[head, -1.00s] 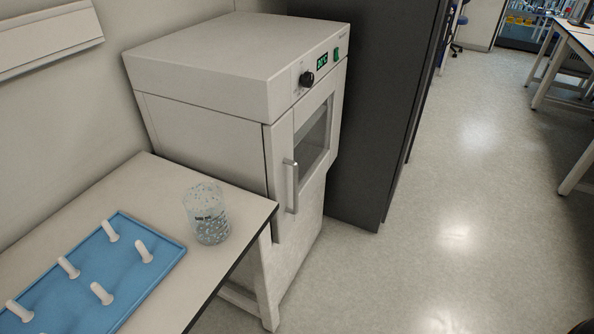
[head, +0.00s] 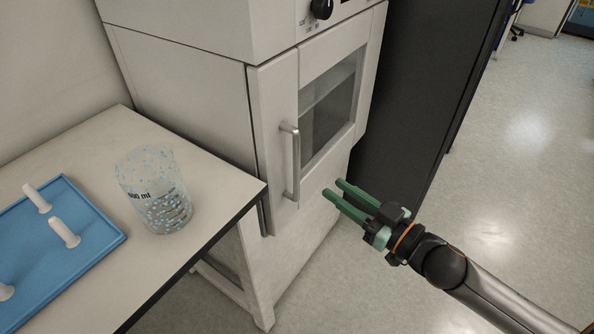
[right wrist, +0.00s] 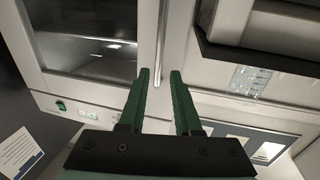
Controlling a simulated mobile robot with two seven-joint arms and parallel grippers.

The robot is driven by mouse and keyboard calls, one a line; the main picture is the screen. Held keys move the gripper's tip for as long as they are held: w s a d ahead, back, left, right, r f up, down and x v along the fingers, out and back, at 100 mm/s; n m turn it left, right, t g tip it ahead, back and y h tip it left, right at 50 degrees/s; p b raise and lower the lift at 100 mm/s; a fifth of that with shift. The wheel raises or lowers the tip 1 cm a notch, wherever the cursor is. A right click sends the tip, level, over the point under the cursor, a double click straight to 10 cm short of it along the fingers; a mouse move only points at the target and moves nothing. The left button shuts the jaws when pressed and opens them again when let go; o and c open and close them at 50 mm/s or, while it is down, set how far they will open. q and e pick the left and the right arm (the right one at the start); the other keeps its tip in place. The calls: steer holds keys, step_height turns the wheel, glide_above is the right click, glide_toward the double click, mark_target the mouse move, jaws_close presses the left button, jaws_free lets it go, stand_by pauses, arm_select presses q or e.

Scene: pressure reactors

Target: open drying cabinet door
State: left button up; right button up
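The drying cabinet (head: 180,95) is a pale box with a windowed door (head: 275,130) on its front; the door looks shut. A vertical metal bar handle (head: 291,163) sits on the left side of the door. My right gripper (head: 332,187) is open and empty, in front of the cabinet, a little right of and below the handle and apart from it. In the right wrist view the handle (right wrist: 160,45) shows beyond and between the two green fingers (right wrist: 159,73). My left gripper is not in view.
A white table (head: 95,140) stands against the cabinet's left side, its dark edge close to the handle. It holds a glass beaker (head: 160,195) and a blue tray (head: 95,235) with white pegs.

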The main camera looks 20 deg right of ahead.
mark_target(299, 164)
steer(key=x, duration=1.2)
steer(key=shift+w, duration=0.1)
jaws_close()
stand_by(1.4)
